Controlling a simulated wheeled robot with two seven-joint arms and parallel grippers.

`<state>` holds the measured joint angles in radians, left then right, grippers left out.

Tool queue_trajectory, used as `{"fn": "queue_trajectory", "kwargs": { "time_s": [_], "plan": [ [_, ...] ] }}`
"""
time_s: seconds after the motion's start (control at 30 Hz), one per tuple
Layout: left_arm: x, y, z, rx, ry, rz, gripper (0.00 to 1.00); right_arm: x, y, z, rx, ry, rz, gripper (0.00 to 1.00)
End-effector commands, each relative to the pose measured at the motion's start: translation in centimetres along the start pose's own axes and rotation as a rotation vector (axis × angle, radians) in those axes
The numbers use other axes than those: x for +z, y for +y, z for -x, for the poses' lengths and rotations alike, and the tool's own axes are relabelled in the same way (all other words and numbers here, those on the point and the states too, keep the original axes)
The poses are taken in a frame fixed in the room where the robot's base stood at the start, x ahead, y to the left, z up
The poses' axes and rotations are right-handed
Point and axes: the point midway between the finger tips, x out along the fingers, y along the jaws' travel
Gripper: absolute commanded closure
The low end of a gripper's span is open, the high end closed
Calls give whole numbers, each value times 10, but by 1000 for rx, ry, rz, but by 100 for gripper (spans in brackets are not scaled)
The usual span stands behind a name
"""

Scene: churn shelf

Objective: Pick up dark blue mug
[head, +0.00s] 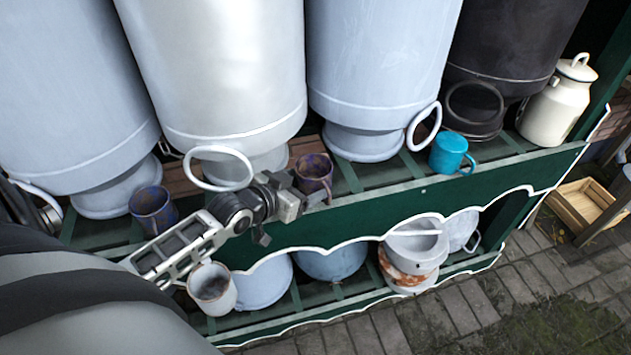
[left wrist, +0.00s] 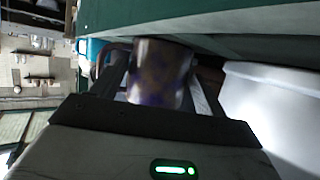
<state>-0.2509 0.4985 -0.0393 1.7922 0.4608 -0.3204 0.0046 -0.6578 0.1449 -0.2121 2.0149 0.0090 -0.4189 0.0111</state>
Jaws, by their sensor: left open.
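A worn dark blue mug with brown patches (head: 313,172) stands on the upper green shelf, in front of the metal churns. My left gripper (head: 312,196) is open at this mug. In the left wrist view the mug (left wrist: 160,72) sits between the two spread fingers of my left gripper (left wrist: 158,92); whether either finger touches it I cannot tell. The mug's lower part is partly hidden by the gripper in the head view. A similar dark blue and brown mug (head: 153,208) stands farther left on the same shelf. My right gripper is not in view.
Large churns (head: 225,75) stand close behind the mugs, one with a white ring handle (head: 218,150). A teal mug (head: 449,152) and a cream can (head: 560,105) stand to the right. A white mug (head: 212,287) and pots (head: 415,245) are on the lower shelf.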

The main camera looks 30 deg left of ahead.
Motion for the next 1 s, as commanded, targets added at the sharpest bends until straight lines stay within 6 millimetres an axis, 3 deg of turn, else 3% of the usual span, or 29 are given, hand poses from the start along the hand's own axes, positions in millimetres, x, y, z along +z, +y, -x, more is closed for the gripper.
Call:
{"fn": "queue_trajectory", "kwargs": {
  "time_s": [0.2,0.5,0.63,1.0],
  "plan": [
    [-2,0,-31,2,2,0,26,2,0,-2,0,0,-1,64],
    [-2,0,-35,2,1,-1,26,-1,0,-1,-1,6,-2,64],
    [-2,0,-35,2,1,-1,59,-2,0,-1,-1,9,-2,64],
    [-7,0,-33,2,4,-1,59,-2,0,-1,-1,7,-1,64]
  ]
}}
